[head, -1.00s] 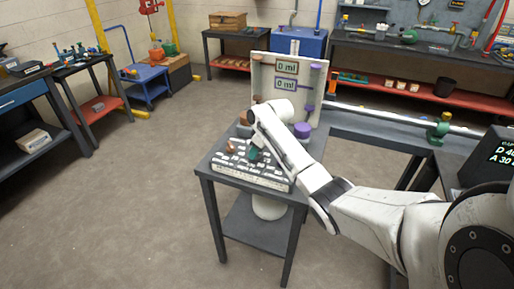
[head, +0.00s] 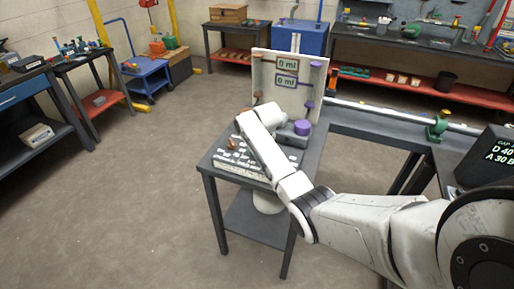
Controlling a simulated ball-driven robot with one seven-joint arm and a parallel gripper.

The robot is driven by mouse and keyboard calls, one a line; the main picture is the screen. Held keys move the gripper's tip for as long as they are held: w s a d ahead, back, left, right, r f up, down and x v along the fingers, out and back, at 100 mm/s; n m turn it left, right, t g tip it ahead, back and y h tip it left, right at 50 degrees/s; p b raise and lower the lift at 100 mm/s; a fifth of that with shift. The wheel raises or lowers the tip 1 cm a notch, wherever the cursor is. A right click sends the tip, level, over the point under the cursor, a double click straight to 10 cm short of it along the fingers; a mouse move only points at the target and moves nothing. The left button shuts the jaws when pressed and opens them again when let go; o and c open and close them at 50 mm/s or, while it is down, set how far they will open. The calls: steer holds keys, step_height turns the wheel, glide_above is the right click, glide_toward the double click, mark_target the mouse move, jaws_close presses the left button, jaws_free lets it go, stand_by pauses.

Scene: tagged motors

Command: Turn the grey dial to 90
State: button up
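I cannot pick out a grey dial for certain. An upright pale panel (head: 268,88) on the small dark table (head: 209,166) carries an upper display (head: 288,63) and a lower display (head: 287,80), both reading 0 ml. A purple round knob (head: 302,127) sits on a dark grey base (head: 292,141) in front of the panel. My white arm reaches over the table, with its wrist (head: 271,113) just in front of the panel. My gripper's fingers are hidden, so neither their opening nor any contact shows.
A light tray (head: 234,169) of small white labelled pieces lies at the table's front, partly under my arm. A dark bench (head: 365,128) with a long white pipe (head: 385,115) runs right. A dark display box (head: 490,158) stands at far right. Open floor (head: 150,200) lies left.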

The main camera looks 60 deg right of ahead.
stand_by(0.3)
steer(key=o, duration=1)
steer(key=v, duration=1)
steer(key=shift+a+r+b, duration=0.15)
steer(key=shift+r+b, duration=0.15)
steer(key=shift+b, duration=0.15)
steer(key=shift+s, duration=0.1)
